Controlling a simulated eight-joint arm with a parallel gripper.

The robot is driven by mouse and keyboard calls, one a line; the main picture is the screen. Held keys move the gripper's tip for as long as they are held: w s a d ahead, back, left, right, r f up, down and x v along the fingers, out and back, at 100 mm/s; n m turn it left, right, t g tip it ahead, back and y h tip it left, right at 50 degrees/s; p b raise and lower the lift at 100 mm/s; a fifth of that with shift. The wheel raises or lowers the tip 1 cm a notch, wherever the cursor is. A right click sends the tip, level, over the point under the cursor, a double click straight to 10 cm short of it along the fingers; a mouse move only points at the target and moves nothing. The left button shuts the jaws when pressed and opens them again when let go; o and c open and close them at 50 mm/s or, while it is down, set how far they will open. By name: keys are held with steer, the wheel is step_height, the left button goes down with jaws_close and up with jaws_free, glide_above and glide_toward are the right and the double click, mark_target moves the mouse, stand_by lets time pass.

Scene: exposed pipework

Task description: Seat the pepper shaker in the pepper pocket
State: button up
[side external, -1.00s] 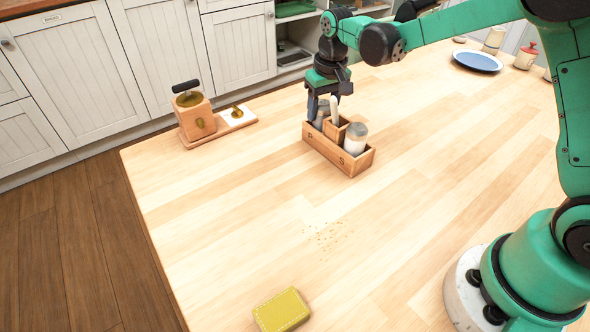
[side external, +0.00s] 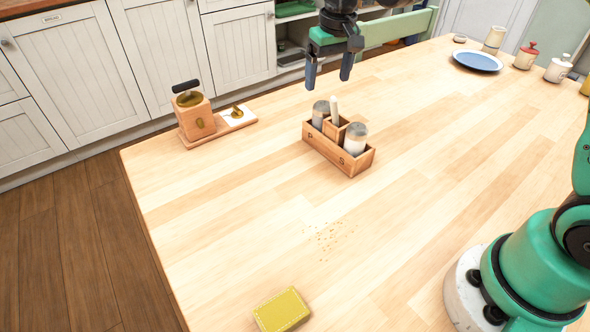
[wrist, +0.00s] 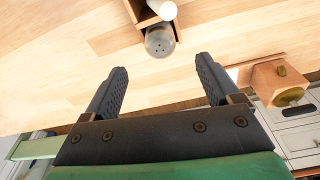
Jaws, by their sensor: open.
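The wooden caddy (side external: 338,154) stands on the table, with P and S marked on its front. The pepper shaker (side external: 320,114), with a grey metal cap, stands upright in the left pocket, by the P. It also shows in the wrist view (wrist: 159,42). A second shaker (side external: 355,138) with pale contents stands in the right pocket, by the S. A pale upright stick (side external: 334,109) is in the middle compartment. My gripper (side external: 327,84) is open and empty, above and apart from the pepper shaker. Its two fingers also show in the wrist view (wrist: 163,80).
A wooden mill-like block (side external: 196,118) on a small board stands at the table's left edge. A yellow sponge (side external: 282,310) lies at the front, with crumbs (side external: 330,236) behind it. A blue plate (side external: 477,61) and several jars are at the back right.

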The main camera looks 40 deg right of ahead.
steer(key=s+a+r+t, duration=0.25)
steer(key=s+r, duration=0.25)
steer(key=s, duration=0.4)
steer(key=s+f+n+t, duration=0.1)
steer(key=s+f+t, duration=0.2)
steer(key=s+f, duration=0.1)
steer(key=shift+s+f, duration=0.4)
steer(key=shift+s, duration=0.45)
